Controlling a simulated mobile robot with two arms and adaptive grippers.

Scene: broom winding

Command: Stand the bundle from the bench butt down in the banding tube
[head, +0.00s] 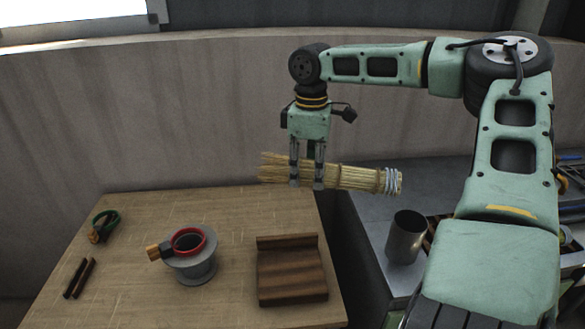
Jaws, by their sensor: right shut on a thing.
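The straw bundle (355,179) lies level in the air. Its bushy end points left and its end bound with pale bands points right. My right gripper (306,184) points down and is shut on the bundle left of its middle. A grey tube (195,269) with a flange and a red-rimmed opening, which looks like the banding tube, stands upright on the wooden table, left of and nearer than the bundle. A wooden-ended piece sticks out at its left. The inside of the tube is dark. My left gripper is not in view.
A dark wooden stepped block (290,278) sits right of the tube on the wooden table (225,210). A green loop (106,219) and dark sticks (79,278) lie left. A metal cup (405,238) stands on the grey bench (370,210) at right, near my right arm.

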